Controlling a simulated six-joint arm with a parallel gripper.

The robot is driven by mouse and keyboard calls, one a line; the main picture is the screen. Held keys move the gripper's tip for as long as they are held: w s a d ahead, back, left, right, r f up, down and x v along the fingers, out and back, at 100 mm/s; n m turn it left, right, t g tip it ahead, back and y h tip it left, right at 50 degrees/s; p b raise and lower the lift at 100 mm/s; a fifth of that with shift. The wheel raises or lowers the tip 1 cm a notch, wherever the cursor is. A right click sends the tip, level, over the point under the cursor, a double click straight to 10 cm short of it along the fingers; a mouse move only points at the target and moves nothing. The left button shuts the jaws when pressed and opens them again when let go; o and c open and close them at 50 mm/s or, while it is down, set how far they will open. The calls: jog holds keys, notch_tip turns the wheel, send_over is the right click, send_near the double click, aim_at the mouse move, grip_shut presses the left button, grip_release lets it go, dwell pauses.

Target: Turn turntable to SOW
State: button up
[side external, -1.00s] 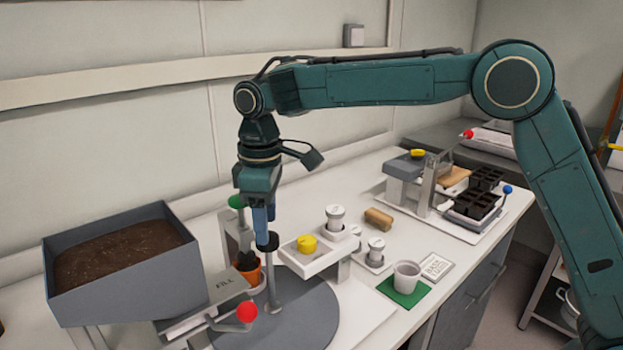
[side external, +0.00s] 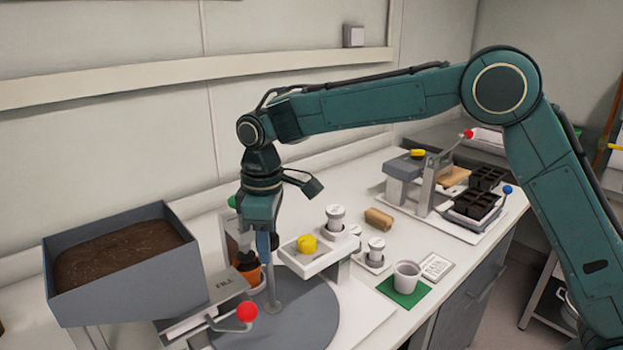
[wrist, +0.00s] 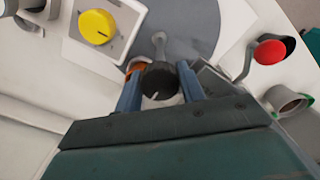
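The turntable is a grey disc (side external: 300,308) on the bench, and it also shows in the wrist view (wrist: 190,25). A grey upright with a crank-like arm (wrist: 160,45) rises from it to a black knob (wrist: 160,82) with a white line on top. My gripper (side external: 266,240) points down over the knob. In the wrist view its two blue fingers (wrist: 158,85) stand on either side of the knob, close to it; I cannot see firm contact. An orange pot (side external: 252,275) with dark contents stands at the turntable's left side. I cannot read a SOW label.
A soil hopper (side external: 120,285) and a FILL plate (side external: 225,286) with a red-ball lever (side external: 247,311) stand at left. A white tray (side external: 310,265) with a yellow knob (side external: 307,244) is close right of my gripper. A white cup (side external: 407,274) stands farther right.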

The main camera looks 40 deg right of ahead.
jog(key=shift+c, duration=1)
